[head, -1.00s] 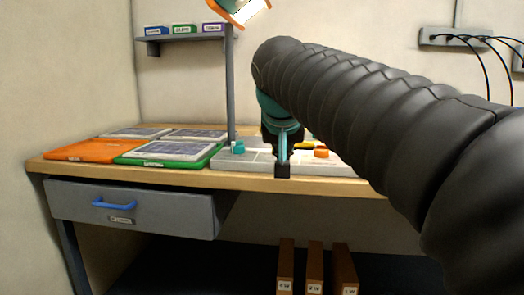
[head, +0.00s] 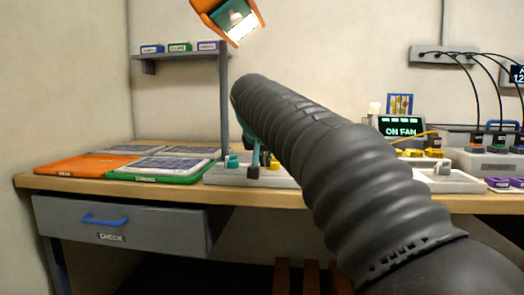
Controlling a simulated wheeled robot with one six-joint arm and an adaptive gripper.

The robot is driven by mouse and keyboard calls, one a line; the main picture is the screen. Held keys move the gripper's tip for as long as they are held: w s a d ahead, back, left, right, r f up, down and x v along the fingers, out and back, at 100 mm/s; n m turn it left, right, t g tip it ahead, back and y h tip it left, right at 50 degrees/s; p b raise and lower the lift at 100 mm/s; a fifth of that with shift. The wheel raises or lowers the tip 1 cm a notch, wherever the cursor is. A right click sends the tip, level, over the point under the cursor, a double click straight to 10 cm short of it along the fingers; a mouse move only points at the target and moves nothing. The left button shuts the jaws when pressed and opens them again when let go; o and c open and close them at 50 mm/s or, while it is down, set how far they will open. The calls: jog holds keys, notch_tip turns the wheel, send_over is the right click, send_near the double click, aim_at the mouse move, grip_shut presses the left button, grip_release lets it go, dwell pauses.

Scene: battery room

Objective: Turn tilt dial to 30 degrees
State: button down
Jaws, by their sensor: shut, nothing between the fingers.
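A pale grey panel (head: 215,174) lies on the wooden bench near its front edge. A small teal knob (head: 232,161) stands on its left part. No label or degree marks are readable, so I cannot tell whether this is the tilt dial. My gripper (head: 254,172) is shut and empty, pointing down over the panel just right of the teal knob. A gap shows between them in the picture; I cannot tell the height above the panel. A bit of yellow (head: 275,163) shows right of the gripper. My arm hides the panel's right part.
Solar panels in an orange frame (head: 72,166) and a green frame (head: 150,179) lie at left. A post (head: 224,105) carries a shelf, with a tilted orange lamp-like head (head: 248,28) above. An "ON FAN" display (head: 400,130) and cabled units (head: 485,163) stand at right.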

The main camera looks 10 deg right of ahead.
aim_at(273, 163)
jog(key=shift+w+d+f+p, duration=0.1)
jog(key=shift+w+d, duration=0.15)
jog(key=shift+w, duration=0.5)
jog(key=shift+w+d+f+p, duration=0.15)
jog(key=shift+w+d, duration=0.1)
jog(key=shift+w, duration=0.45)
jog(key=shift+w+d+p, duration=0.1)
jog(key=shift+w+d, duration=0.15)
jog(key=shift+w, duration=0.5)
